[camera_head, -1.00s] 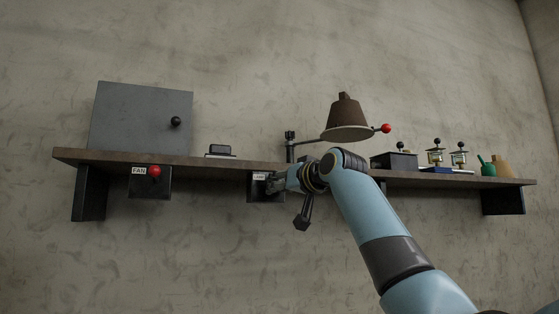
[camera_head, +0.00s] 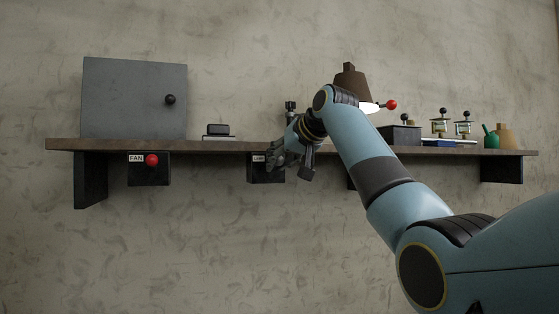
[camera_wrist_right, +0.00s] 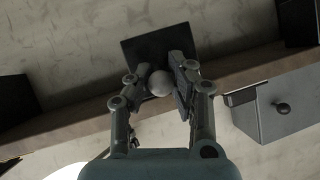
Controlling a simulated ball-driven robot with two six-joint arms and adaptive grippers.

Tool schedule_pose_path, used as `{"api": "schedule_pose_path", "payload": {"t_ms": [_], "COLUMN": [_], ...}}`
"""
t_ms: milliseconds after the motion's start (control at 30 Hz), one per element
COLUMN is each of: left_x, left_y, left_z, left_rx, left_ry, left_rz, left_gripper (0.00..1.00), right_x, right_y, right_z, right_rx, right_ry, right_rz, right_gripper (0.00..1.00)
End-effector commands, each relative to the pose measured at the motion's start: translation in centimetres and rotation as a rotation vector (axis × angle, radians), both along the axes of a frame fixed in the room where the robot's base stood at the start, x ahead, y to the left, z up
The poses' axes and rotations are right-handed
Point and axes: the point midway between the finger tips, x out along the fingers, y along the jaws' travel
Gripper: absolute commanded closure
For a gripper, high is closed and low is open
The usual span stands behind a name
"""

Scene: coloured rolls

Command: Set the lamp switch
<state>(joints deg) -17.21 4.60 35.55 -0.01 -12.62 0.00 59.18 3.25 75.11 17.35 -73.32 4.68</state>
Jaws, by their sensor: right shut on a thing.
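The lamp switch is a dark box (camera_head: 257,174) with a small white label, mounted under the front edge of the shelf. My right gripper (camera_head: 274,160) is in front of it and covers its right part. In the right wrist view a pale round knob (camera_wrist_right: 159,83) sits between the fingers of my right gripper (camera_wrist_right: 163,76), in front of the dark switch plate (camera_wrist_right: 140,52). The gripper is shut on this knob. The lamp has a brown shade (camera_head: 352,84) and a bright white underside, partly hidden by my right arm. My left gripper is not in view.
A wooden shelf (camera_head: 225,146) runs along the wall. The fan switch with its red knob (camera_head: 152,160) hangs under it at left. A grey cabinet (camera_head: 130,98) and a small dark item (camera_head: 218,130) stand above. Several small items, including a green one (camera_head: 491,139), stand at right.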

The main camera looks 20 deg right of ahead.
Motion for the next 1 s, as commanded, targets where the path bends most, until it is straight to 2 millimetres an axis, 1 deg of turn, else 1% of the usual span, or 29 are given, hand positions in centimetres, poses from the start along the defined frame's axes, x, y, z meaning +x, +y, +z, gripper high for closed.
{"api": "schedule_pose_path", "payload": {"t_ms": [233,267,467,700,800,867,967,1000], "left_x": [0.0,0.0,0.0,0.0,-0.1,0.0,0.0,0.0], "left_y": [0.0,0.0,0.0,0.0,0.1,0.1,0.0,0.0], "left_z": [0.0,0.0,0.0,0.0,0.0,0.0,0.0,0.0], "left_rx": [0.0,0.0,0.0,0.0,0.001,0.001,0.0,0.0], "left_ry": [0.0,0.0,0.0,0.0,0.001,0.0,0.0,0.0], "left_rz": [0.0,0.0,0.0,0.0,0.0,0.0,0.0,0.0], "left_gripper": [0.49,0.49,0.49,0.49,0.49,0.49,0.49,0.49], "right_x": [0.0,0.0,0.0,0.0,-0.3,-0.8,-2.3,-3.1], "right_y": [0.1,0.1,0.1,0.0,-0.1,-0.3,-0.7,-0.9], "right_z": [0.2,0.2,0.2,0.1,0.3,0.6,1.4,1.8], "right_rx": [0.003,0.003,0.001,0.001,0.0,0.0,0.0,-0.001], "right_ry": [-0.004,-0.004,-0.003,-0.002,-0.002,-0.004,-0.006,-0.006], "right_rz": [0.002,0.002,0.001,0.0,-0.001,-0.001,-0.001,-0.001], "right_gripper": [1.0,0.8,0.54,0.53,0.53,0.53,0.53,0.53]}}
